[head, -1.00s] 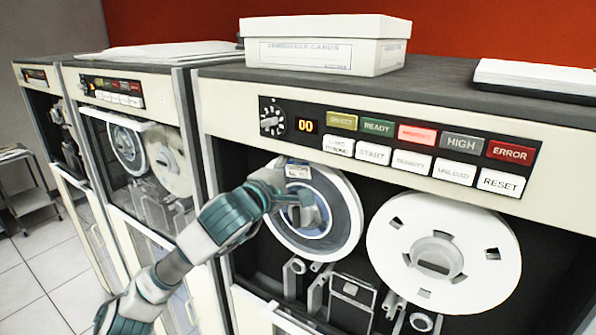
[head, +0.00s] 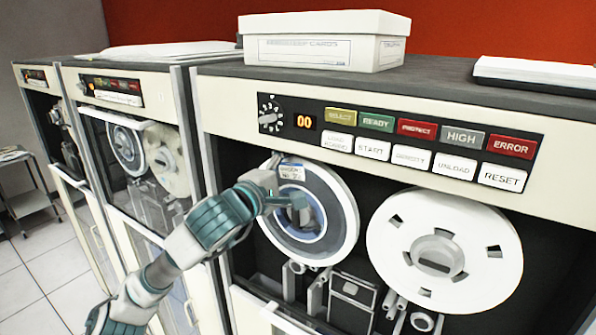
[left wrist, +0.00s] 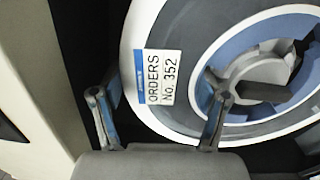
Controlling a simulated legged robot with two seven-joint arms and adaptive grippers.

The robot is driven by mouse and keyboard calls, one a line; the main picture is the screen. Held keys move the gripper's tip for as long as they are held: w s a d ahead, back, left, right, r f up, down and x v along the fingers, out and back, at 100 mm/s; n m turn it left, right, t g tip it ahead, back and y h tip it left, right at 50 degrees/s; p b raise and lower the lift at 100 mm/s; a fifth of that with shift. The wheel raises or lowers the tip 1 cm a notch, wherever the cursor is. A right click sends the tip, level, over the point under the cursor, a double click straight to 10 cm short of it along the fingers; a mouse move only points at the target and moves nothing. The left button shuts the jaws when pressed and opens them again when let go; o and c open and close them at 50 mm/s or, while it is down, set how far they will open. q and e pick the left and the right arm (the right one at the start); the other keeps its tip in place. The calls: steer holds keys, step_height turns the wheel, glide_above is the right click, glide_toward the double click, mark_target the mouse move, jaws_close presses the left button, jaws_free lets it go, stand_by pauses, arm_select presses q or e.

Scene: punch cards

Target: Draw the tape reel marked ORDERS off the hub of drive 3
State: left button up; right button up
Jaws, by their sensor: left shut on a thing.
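The tape reel marked ORDERS (head: 345,218) has a white rim and a blue-grey face, and sits at the left hub position of the nearest drive (head: 215,115). Its label (left wrist: 160,76) reads ORDERS No. 352 in the left wrist view. My left gripper (head: 284,184) is shut on this reel. In the left wrist view, one finger of the gripper (left wrist: 158,112) is outside the rim and the other lies over the face near the hub. I cannot tell whether the reel is clear of its hub. My right gripper is not in view.
A white reel (head: 400,265) sits close on the right in the same drive. Tape guides (head: 350,290) are just below. The button panel (head: 425,146) is above. Other drives (head: 150,88) stand at left. A card box (head: 320,52) is on top.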

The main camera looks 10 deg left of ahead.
arm_select(q)
steer(key=shift+b+v, duration=0.6)
steer(key=shift+v, duration=0.6)
steer(key=shift+b+v, duration=0.65)
steer(key=shift+v, duration=0.9)
steer(key=shift+r, duration=0.1)
steer(key=shift+s, duration=0.15)
steer(key=b+v, duration=0.2)
steer(key=v, duration=0.8)
steer(key=shift+s+a+b, duration=0.2)
steer(key=shift+s+b, duration=0.15)
steer(key=shift+b, duration=0.05)
steer(key=shift+w, duration=0.15)
